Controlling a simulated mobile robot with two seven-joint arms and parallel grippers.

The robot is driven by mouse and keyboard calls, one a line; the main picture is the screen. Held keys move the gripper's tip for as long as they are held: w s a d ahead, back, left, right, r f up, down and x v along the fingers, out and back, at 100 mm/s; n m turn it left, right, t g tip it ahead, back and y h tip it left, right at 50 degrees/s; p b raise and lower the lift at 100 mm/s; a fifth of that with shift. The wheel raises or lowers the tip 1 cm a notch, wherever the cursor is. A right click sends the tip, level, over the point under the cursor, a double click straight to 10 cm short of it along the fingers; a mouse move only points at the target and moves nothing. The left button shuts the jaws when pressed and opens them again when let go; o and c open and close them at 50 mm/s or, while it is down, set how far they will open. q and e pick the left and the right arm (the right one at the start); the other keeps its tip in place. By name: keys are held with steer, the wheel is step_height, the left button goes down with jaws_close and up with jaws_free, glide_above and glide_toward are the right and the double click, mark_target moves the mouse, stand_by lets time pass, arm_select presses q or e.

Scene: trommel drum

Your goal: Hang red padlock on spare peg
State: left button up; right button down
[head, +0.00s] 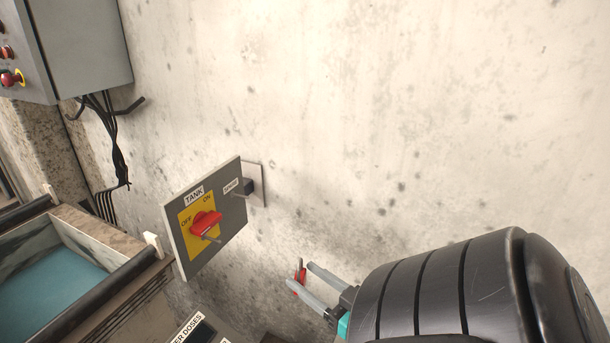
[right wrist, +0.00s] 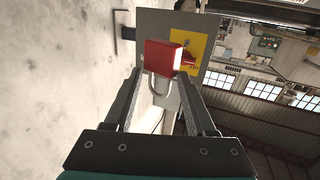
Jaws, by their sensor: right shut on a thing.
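The red padlock (right wrist: 160,55) is at the fingertips of my right gripper (right wrist: 160,78), its metal shackle pointing back between the fingers. In the head view the right gripper (head: 300,275) is low, right of and below the grey switch panel (head: 235,215), near the wall. Only a narrow red part of the padlock (head: 299,272) shows there. The panel has a red TANK switch (head: 205,223) on a yellow plate, with a thin rod below it. A dark stub (head: 249,186) sits beside a small label, apparently SPARE. The padlock is apart from the stub. My left gripper is out of view.
A grey box with red buttons (head: 80,45) hangs at upper left, with black cables and dark hooks below. A trough with a teal interior (head: 50,290) stands at lower left. A labelled box edge (head: 200,330) is below the panel. The wall right of the panel is bare.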

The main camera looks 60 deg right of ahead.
steer(key=shift+s, duration=0.35)
steer(key=shift+s, duration=0.1)
steer(key=shift+s+d+p, duration=0.15)
steer(key=shift+s+p, duration=0.3)
steer(key=shift+s, duration=1.05)
steer(key=shift+s+d+p, duration=0.15)
steer(key=shift+s+p, duration=0.25)
steer(key=shift+s, duration=1.05)
